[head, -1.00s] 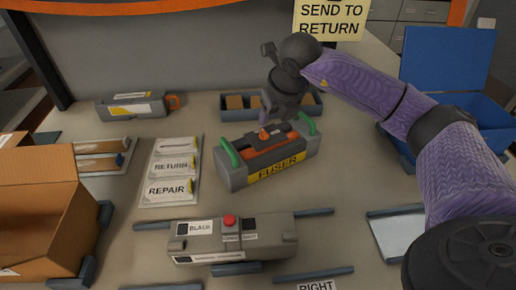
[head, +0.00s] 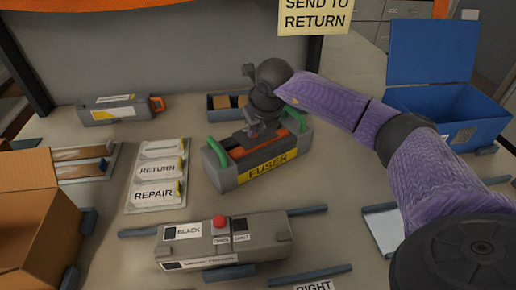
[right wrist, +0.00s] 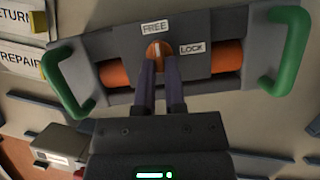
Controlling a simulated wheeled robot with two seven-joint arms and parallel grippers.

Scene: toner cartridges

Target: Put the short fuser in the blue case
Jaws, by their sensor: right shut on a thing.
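The fuser (head: 262,165) is a grey block with an orange roller, two green handles and a yellow FUSER label. It lies on the table in the middle of the head view. My right gripper (head: 254,132) is over its middle. In the right wrist view the gripper (right wrist: 160,62) is shut on the fuser's small orange knob (right wrist: 158,47). The knob's white mark points toward the FREE label (right wrist: 155,27), with LOCK (right wrist: 191,48) to its right. The blue case (head: 475,132) stands at the right with its lid (head: 430,42) up. My left gripper is out of view.
A BLACK toner unit (head: 225,243) with a red button lies in front, between dark rails. A blue-grey bin (head: 216,113) stands behind the fuser. A cardboard box (head: 35,225) and label cards (head: 157,172) are at the left. Another grey unit (head: 118,107) lies at the back left.

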